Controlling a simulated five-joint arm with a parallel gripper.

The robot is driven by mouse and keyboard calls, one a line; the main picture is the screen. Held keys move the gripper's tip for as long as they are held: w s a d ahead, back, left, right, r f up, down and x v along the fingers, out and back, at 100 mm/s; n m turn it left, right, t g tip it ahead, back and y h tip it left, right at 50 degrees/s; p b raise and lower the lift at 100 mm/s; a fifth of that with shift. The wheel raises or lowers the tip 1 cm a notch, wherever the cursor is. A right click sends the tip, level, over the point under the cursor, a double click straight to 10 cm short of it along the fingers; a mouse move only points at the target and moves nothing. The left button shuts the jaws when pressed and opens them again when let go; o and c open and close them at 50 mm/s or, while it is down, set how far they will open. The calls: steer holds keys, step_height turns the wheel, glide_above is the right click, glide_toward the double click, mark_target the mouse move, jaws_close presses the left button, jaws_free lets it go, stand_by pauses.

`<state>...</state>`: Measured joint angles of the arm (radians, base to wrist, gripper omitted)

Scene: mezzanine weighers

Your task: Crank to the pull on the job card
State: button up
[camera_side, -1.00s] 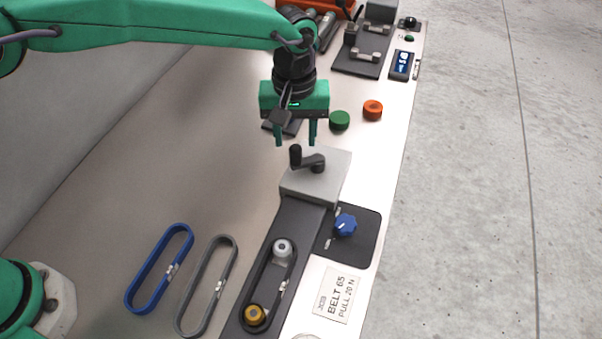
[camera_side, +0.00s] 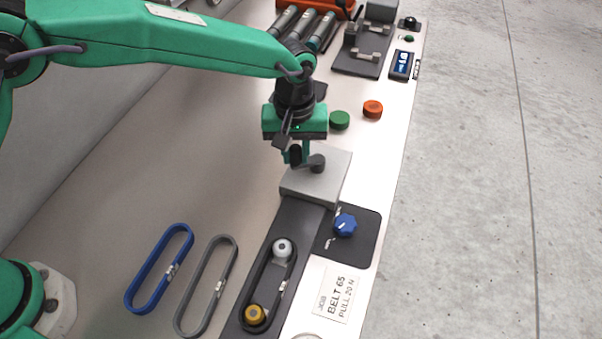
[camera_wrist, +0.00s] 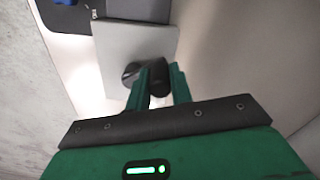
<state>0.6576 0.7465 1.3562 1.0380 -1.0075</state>
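The crank (camera_side: 317,163) has a dark hub and an upright dark handle, on a light grey block (camera_side: 310,187). My gripper (camera_side: 296,157) points down at the handle, with its fingers closed in on either side of it. In the wrist view my gripper (camera_wrist: 161,82) has the dark handle between its fingers, and the crank hub (camera_wrist: 131,72) shows beside them. The job card (camera_side: 338,293) reads BELT 65, PULL 20 N. A dark belt (camera_side: 270,278) runs around a white pulley (camera_side: 282,248) and a gold pulley (camera_side: 255,315) on the dark rail.
A blue dial (camera_side: 345,225) sits on a dark plate right of the rail. Blue (camera_side: 157,268) and grey (camera_side: 207,287) belts lie to the left. Green (camera_side: 339,120) and orange (camera_side: 373,109) round pieces stand behind the block. A small display (camera_side: 401,63) is at the back, its reading illegible.

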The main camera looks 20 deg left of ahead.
steer(key=shift+w, duration=0.1)
jaws_close()
steer(key=m, duration=0.2)
steer(key=w+m, duration=0.1)
steer(key=m, duration=0.1)
steer(key=shift+w+a+r, duration=0.1)
steer(key=shift+w+a, duration=0.1)
steer(key=shift+a, duration=0.15)
steer(key=shift+w+m, duration=0.5)
steer(key=shift+m, duration=0.75)
steer(key=shift+w+m, duration=0.5)
steer(key=shift+m, duration=0.75)
steer(key=o, duration=0.9)
jaws_free()
